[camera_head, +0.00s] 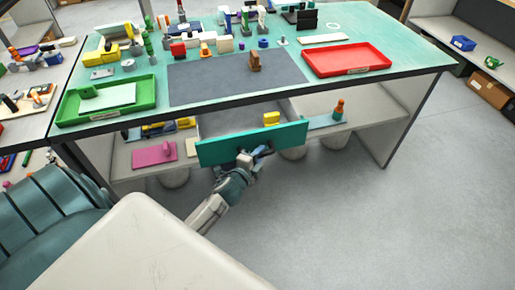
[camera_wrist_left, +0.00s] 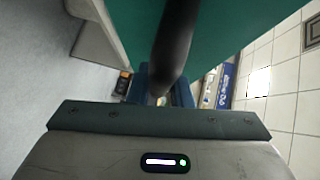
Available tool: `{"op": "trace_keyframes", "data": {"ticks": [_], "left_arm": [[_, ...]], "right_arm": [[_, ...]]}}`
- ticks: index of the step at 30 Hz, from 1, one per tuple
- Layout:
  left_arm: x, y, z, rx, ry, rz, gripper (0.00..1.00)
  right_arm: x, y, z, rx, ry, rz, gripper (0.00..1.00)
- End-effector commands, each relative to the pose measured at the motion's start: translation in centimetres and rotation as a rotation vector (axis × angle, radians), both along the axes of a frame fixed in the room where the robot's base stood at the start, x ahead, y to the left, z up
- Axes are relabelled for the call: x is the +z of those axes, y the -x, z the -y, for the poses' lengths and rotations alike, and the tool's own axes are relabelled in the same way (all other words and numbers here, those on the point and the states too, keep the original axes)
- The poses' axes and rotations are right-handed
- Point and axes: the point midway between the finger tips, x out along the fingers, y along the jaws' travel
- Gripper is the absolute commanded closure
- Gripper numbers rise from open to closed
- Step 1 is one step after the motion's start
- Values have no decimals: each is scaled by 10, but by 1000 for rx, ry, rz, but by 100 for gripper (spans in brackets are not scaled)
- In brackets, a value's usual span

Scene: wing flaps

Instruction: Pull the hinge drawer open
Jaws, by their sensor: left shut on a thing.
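The hinge drawer (camera_head: 225,151) has a teal front and sits under the workbench's front edge. It stands pulled out, with its grey inside showing behind the front. My left gripper (camera_head: 258,153) is at the right half of the drawer front, shut on the dark bar handle. In the left wrist view the dark handle (camera_wrist_left: 174,45) runs down between the fingers of my left gripper (camera_wrist_left: 160,92), with the teal drawer front (camera_wrist_left: 235,22) behind it. My right gripper is not in view.
The teal workbench (camera_head: 420,58) carries a green tray (camera_head: 148,103), a red tray (camera_head: 345,70), a grey mat (camera_head: 205,85) and many small parts. A lower shelf with a pink block (camera_head: 153,152) lies beneath. The floor (camera_head: 400,220) at the right is clear.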

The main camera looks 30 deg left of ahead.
Motion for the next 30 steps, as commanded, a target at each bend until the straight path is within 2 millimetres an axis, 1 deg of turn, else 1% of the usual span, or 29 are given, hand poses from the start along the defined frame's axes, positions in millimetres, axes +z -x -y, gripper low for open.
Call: {"op": "trace_keyframes", "data": {"ticks": [1,4,10,13,19,24,30], "left_arm": [[1,7,8,-1,1,1,100],[1,19,23,0,2,2,100],[2,41,49,0,1,3,100],[2,48,57,-1,1,2,100],[2,56,66,-1,-2,3,100],[2,57,67,-2,-2,4,100],[2,56,67,-2,-2,4,100]], "right_arm": [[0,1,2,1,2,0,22],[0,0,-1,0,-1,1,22],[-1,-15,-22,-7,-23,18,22],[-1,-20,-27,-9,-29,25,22],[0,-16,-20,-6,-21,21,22],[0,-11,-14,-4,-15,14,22],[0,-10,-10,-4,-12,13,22]]}}
